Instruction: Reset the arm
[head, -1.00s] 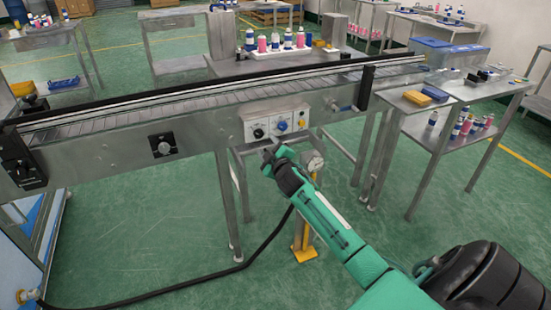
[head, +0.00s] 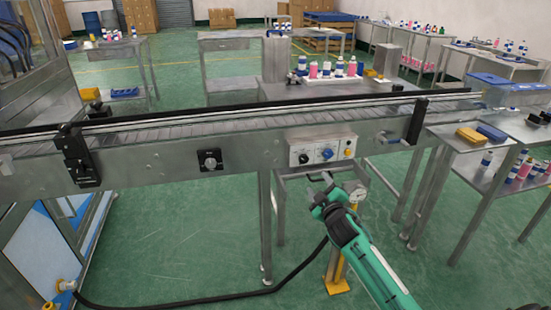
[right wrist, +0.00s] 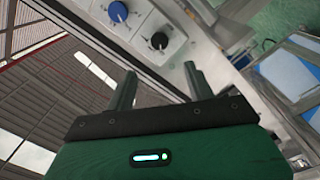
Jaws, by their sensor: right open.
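My right arm comes in from the lower right of the head view. Its gripper (head: 322,183) is in front of and just below the conveyor's control panel (head: 344,140), apart from it. The panel has a black knob (head: 304,158), a blue knob (head: 327,154) and a yellow button (head: 348,152). In the right wrist view the two fingers of my right gripper (right wrist: 161,82) stand apart with nothing between them. That view shows the blue knob (right wrist: 118,11) and the black knob (right wrist: 159,41) beyond the fingers. My left gripper is in neither view.
The conveyor (head: 140,157) runs across the head view. A yellow-based stand with a gauge (head: 356,196) is close beside my right gripper. A side table (head: 460,150) with yellow and blue blocks stands right. A black hose (head: 200,298) lies on open green floor.

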